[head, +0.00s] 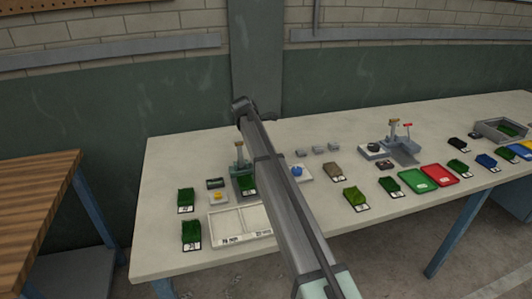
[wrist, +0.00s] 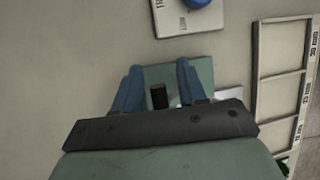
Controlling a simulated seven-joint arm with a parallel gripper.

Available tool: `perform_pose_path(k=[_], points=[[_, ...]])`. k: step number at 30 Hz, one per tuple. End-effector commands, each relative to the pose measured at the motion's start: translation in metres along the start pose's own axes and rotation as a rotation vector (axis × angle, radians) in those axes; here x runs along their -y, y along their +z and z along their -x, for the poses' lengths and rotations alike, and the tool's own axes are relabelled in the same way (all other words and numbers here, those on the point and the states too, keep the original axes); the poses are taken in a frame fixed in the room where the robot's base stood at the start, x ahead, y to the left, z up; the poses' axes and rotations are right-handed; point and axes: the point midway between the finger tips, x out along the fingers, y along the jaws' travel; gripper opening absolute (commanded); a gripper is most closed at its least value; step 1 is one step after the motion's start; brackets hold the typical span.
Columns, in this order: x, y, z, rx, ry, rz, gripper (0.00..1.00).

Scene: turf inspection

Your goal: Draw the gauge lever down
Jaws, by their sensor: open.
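A small gauge stand (head: 239,158) with a tan top is on the left part of the bench in the head view, with green turf (head: 248,184) at its foot. My arm passes close in front of it and hides its right side. In the wrist view my gripper (wrist: 158,78) is open, its two blue fingers apart over a grey-green plate (wrist: 190,72). A small dark block (wrist: 159,96) shows between the fingers, with a gap on either side. I cannot tell whether it is the lever's end. My gripper is not clear in the head view.
A white divided tray (head: 226,225) lies in front of the gauge; its marked edge shows in the wrist view (wrist: 309,85). A blue knob (head: 297,171) on a white block is close by. A second stand with a red tag (head: 408,126) is farther right, among several turf samples.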

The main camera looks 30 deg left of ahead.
Motion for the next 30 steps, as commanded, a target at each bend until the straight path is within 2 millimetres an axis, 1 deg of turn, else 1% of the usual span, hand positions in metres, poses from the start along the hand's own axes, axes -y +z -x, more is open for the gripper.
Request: perform_pose_path(k=[3, 4, 16, 30], points=[[-0.0001, 0.0000, 0.0001, 0.000, 0.000, 0.000, 0.41], [-0.0001, 0.0000, 0.0002, 0.000, 0.000, 0.000, 0.39], [0.0000, -0.0001, 0.0004, 0.000, 0.000, 0.000, 0.01], [0.0003, -0.0002, 0.0004, 0.000, 0.002, -0.001, 0.00]])
